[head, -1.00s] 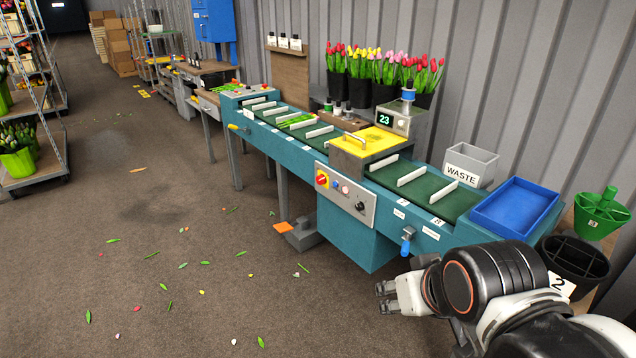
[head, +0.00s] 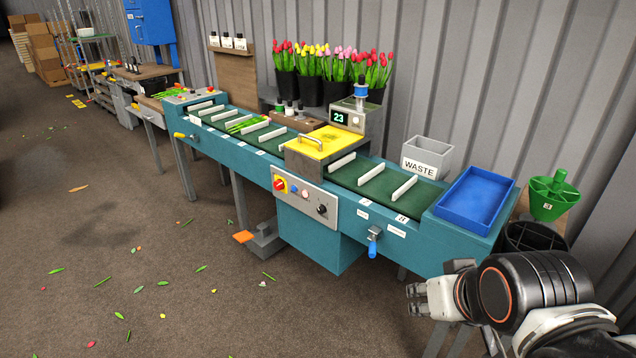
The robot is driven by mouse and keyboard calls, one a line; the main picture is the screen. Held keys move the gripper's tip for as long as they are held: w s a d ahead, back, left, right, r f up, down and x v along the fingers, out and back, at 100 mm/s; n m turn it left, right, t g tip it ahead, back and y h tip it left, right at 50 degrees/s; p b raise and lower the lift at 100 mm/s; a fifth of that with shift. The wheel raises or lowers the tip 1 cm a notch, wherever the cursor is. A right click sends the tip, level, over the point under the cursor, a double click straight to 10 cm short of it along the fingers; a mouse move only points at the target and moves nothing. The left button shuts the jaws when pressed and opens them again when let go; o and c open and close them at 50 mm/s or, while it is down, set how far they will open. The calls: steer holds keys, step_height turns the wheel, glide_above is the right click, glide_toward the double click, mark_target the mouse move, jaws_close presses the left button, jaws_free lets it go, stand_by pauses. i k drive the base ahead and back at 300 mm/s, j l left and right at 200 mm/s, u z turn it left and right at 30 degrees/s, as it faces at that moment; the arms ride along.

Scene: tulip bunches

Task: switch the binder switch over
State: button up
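The binder machine (head: 325,150), with a yellow lid and a "23" display, stands over the green conveyor. On its grey front panel (head: 305,198) is a red rotary switch on a yellow plate (head: 280,184). A blue button, a small light button and a black knob (head: 322,209) sit to its right. The switch's exact setting is too small to read. My gripper (head: 414,299) is at the lower right, in front of the conveyor's right end and well away from the panel. Its fingertips look apart, with nothing between them.
A blue-handled lever (head: 373,243) sticks out from the conveyor front between my gripper and the panel. A blue tray (head: 475,200) and a grey WASTE bin (head: 426,160) are at the right end. A pedal (head: 262,240) stands below. The floor in front is open, with scattered leaves.

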mark_target(278, 185)
steer(key=i+j+z, duration=0.1)
steer(key=j+z, duration=0.25)
steer(key=j, duration=0.15)
steer(key=j+z, duration=0.4)
steer(key=j, duration=0.15)
steer(key=j+z, duration=0.35)
steer(key=j, duration=0.2)
